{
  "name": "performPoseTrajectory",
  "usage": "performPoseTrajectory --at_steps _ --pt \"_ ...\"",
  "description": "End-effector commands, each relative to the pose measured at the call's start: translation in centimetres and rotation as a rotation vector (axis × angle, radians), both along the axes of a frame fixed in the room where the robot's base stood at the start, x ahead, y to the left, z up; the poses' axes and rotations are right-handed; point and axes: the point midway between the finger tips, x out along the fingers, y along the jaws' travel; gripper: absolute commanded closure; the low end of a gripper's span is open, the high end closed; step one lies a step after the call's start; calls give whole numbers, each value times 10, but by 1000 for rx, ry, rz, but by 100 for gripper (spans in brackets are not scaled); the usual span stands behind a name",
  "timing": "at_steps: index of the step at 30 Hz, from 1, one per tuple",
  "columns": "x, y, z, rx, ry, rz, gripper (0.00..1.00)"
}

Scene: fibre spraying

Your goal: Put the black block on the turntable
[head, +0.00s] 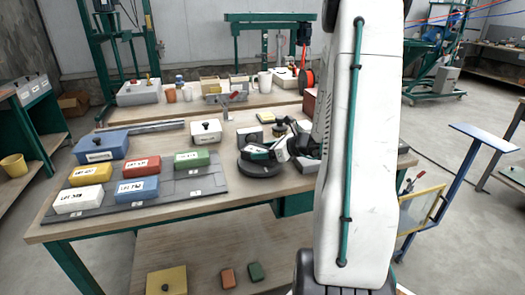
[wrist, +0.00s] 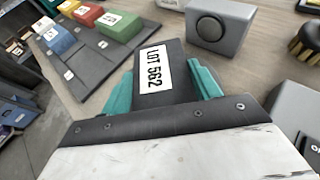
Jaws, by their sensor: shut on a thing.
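The black block (wrist: 160,96), with a white label reading LOT 562, is held between the teal fingers of my gripper (wrist: 163,84) in the wrist view. In the head view my gripper (head: 268,151) is over or just beside the turntable (head: 260,169), a dark round disc on the bench. The block is hard to pick out there against the dark disc and gripper. I cannot tell whether the block touches the disc. The turntable is not clearly visible in the wrist view, where the block and gripper cover the middle.
A dark board (head: 208,184) with several coloured, labelled blocks lies to the left on the bench. A grey box with a round black button (wrist: 219,25) stands close beyond the block. A white box (head: 206,132) and a blue box (head: 101,147) stand further back.

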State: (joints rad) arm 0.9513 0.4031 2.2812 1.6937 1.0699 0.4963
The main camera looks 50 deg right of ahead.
Motion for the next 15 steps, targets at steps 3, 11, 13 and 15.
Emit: performPoseTrajectory --at_steps 3,11,13,15 --pt "0 0 -1 -2 -3 0 79" --pt "0 -1 -4 -1 -2 -1 79" --pt "0 -1 -4 -1 -1 -1 19" --pt "0 -1 -4 -1 -1 -1 17"
